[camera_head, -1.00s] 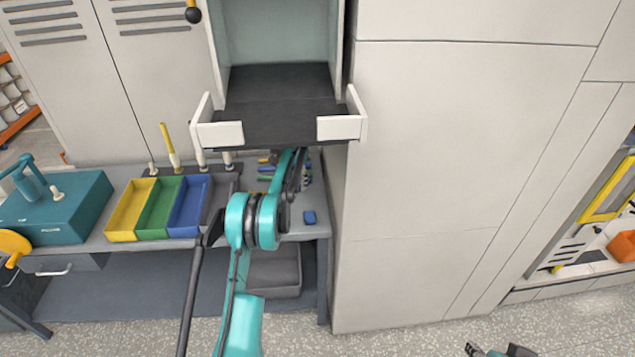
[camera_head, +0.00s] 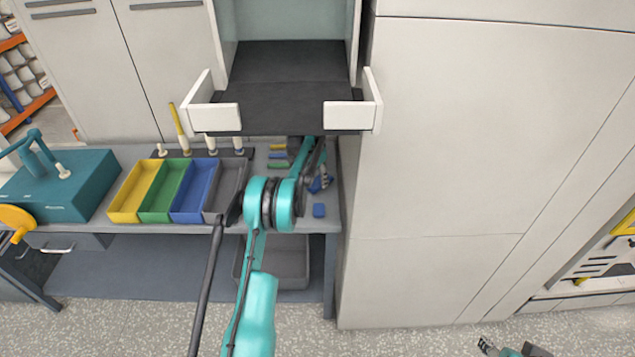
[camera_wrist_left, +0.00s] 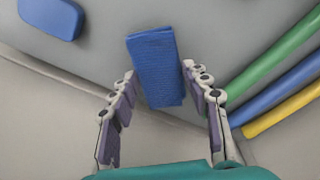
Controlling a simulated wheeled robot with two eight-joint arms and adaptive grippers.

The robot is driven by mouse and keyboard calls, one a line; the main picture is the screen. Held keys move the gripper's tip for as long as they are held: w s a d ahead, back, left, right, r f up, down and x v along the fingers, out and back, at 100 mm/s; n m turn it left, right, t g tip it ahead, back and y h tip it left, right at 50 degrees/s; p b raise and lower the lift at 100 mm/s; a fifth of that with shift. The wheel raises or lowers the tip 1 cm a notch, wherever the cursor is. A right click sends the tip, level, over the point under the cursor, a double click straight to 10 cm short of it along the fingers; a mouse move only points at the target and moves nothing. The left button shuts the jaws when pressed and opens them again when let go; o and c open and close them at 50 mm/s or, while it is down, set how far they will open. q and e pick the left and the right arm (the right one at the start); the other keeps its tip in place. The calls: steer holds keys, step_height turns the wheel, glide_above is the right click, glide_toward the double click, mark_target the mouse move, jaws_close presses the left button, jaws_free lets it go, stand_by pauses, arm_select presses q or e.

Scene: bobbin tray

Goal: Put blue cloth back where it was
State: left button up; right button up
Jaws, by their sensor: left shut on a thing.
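The blue cloth (camera_wrist_left: 155,65) is a folded, textured strip between the two fingers of my left gripper (camera_wrist_left: 163,95) in the left wrist view. My left gripper is shut on it. In the head view my left gripper (camera_head: 317,178) is low over the right end of the grey workbench (camera_head: 262,228), under the overhanging shelf, and partly hidden by my arm. A bit of blue shows beside its fingers there. I cannot tell whether the cloth touches the bench. My right gripper (camera_head: 510,349) is at the bottom edge, cut off, and its opening is unclear.
A small blue block (camera_head: 319,210) lies on the bench near the left gripper; it also shows in the wrist view (camera_wrist_left: 50,16). Green, blue and yellow bars lie opposite. Yellow, green, blue and grey bins (camera_head: 125,216) stand left. A tall cabinet (camera_head: 440,170) bounds the right.

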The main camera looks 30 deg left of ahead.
mark_target(315, 181)
arm_select(q)
steer(key=shift+f, duration=0.45)
steer(key=shift+r, duration=0.1)
steer(key=o, duration=1)
steer(key=shift+r, duration=0.1)
steer(key=r+p, duration=0.1)
steer(key=r, duration=0.1)
steer(key=r+p, duration=0.1)
steer(key=r, duration=0.2)
steer(key=s+r, duration=0.1)
steer(key=r, duration=0.1)
steer(key=shift+a+r+p, duration=0.15)
steer(key=shift+p, duration=0.25)
